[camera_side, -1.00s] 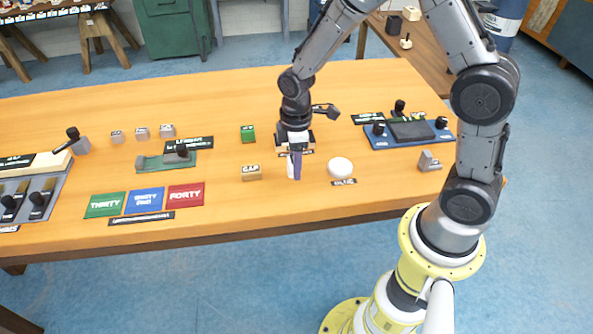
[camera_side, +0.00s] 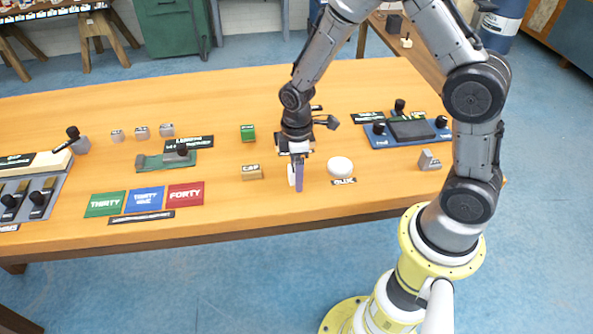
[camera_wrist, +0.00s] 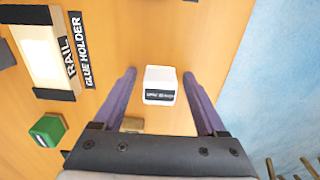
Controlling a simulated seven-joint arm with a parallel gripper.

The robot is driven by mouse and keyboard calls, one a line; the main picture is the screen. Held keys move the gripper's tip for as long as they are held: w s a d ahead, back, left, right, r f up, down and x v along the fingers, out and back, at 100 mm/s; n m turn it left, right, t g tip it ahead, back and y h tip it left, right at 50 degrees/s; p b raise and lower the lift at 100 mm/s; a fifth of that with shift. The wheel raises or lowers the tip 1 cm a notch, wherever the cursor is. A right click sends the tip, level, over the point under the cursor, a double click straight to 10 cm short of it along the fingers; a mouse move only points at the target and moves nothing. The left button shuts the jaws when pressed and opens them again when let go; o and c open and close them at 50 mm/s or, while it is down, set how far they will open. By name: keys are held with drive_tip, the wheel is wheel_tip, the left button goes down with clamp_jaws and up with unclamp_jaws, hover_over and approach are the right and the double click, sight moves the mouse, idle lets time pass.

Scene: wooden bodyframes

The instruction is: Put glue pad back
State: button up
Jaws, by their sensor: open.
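A white block with a dark label, likely the glue pad, lies between my fingers in the wrist view (camera_wrist: 160,80); its label is too small to read. In the side view it shows as a white patch (camera_side: 291,175) beside a purple finger. My gripper (camera_wrist: 159,75) is open, with a purple finger on each side of the block and visible gaps. In the side view my gripper (camera_side: 296,182) points down near the table's front edge. The glue holder (camera_wrist: 48,95), a pale pad in a dark-ended frame, lies left in the wrist view, beside its "GLUE HOLDER" label.
A white disc (camera_side: 340,166) lies right of my gripper. A tan block (camera_side: 252,173) and a green block (camera_side: 248,133) stand to the left. A blue fixture (camera_side: 410,132) is at the right.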

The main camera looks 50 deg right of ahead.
wheel_tip(320, 180, up, 13)
drive_tip(key=s+r+m+t, duration=0.2)
drive_tip(key=s+r+m, duration=0.2)
drive_tip(key=s, duration=0.5)
drive_tip(key=s+r+m+t, duration=0.3)
drive_tip(key=s+r+m, duration=0.2)
drive_tip(key=s, duration=0.5)
wheel_tip(320, 180, up, 2)
drive_tip(key=shift+d+t, duration=0.3)
drive_tip(key=shift+d, duration=0.1)
